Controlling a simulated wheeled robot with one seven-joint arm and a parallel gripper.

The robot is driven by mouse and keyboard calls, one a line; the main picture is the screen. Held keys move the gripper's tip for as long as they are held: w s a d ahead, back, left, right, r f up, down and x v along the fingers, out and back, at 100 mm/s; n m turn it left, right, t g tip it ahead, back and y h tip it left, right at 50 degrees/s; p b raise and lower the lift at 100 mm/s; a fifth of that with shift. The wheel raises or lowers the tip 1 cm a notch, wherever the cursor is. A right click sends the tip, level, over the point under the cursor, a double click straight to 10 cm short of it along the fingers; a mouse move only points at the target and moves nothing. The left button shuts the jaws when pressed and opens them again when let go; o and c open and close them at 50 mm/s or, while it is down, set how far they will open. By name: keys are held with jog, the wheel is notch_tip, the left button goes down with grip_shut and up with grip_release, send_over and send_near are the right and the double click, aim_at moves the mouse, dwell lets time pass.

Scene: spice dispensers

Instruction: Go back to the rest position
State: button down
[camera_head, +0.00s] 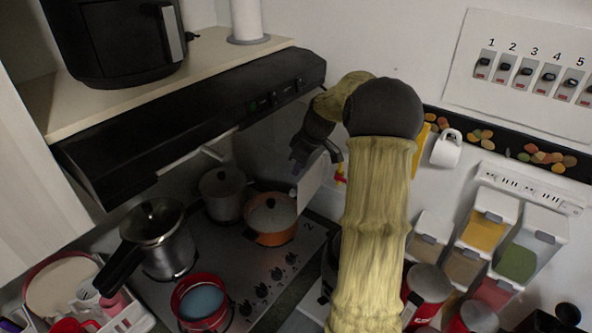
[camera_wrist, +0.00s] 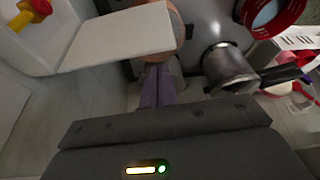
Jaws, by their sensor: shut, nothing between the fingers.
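My gripper (camera_head: 297,168) is at the end of my raised arm, in front of the back wall and above the stove's far side. In the wrist view its two purple-grey fingers (camera_wrist: 157,85) are together, with nothing visible between them. A white panel (camera_head: 314,185) stands close beside the gripper in the head view. The panel also shows just beyond the fingers in the wrist view (camera_wrist: 115,40); I cannot tell whether they touch. My forearm hides part of the wall and counter.
Below are an orange lidded pan (camera_head: 271,233), a grey pot (camera_head: 222,207), a pressure cooker (camera_head: 165,255) and a red pot (camera_head: 200,315). The range hood (camera_head: 195,125) is to the left. A yellow-and-red valve (camera_head: 339,168) is near the wrist. Spice dispensers (camera_head: 517,262) stand right.

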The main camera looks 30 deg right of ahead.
jog(key=shift+s+r, duration=0.1)
jog(key=shift+r, duration=0.6)
jog(key=s+a+f+m+g+h+b, duration=0.1)
jog(key=s+a+f+b, duration=0.15)
jog(key=a, duration=0.35)
jog(key=s+a+f+m+b, duration=0.1)
jog(key=s+a+f, duration=0.25)
jog(key=a, duration=0.25)
jog(key=s+a+f+m+b, duration=0.2)
jog(key=s+a, duration=0.2)
jog(key=s, duration=0.4)
jog(key=s+a+f+m+h+b, duration=0.1)
jog(key=s+a+f+m+b, duration=0.1)
jog(key=s+a, duration=0.3)
jog(key=s+f, duration=0.1)
jog(key=s, duration=0.2)
jog(key=shift+f+m, duration=0.25)
jog(key=shift+m, duration=0.15)
jog(key=shift+a, duration=0.15)
